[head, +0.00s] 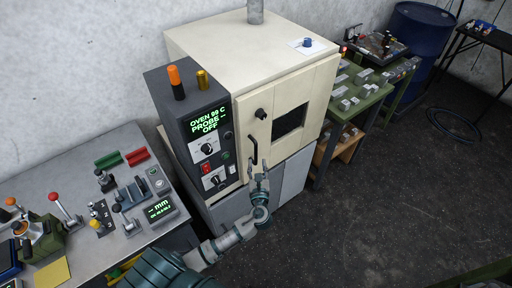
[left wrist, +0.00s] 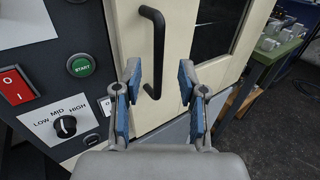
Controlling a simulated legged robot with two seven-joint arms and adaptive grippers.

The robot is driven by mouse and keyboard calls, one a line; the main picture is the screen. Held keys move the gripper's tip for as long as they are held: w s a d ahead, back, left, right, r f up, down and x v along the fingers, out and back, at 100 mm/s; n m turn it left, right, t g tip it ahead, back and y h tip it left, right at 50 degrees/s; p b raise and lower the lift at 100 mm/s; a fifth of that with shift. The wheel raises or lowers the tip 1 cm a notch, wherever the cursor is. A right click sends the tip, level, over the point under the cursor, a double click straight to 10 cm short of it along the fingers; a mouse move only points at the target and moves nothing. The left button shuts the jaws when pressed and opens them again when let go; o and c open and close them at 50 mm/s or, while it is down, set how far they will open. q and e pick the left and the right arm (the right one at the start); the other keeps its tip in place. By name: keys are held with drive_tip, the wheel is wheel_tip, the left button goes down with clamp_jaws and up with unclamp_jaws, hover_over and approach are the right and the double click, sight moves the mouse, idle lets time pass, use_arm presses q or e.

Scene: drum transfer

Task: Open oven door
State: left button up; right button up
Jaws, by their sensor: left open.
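The oven (head: 240,60) is a cream box with a dark control panel (head: 205,130) on its left side. Its cream door (head: 290,88) appears closed and has a dark window (head: 289,120). A black vertical handle (head: 252,150) is on the door's left part; it also shows in the left wrist view (left wrist: 157,45). My left gripper (head: 259,169) is in front of the door at the handle's lower end. In the left wrist view its blue-padded fingers (left wrist: 158,82) are open, with the handle's lower end appearing between them. I cannot tell whether they touch it. My right gripper is not in view.
A grey bench (head: 85,185) with levers and a readout stands at the left. A green table (head: 362,90) with metal blocks stands right of the oven, with a blue drum (head: 420,35) behind. The dark floor (head: 370,200) in front is clear.

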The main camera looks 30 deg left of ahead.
sight(256, 150)
use_arm(q)
drive_tip(key=x, duration=0.9)
drive_tip(key=shift+a, duration=0.1)
drive_tip(key=shift+c, duration=0.2)
clamp_jaws()
drive_tip(key=shift+s, duration=0.1)
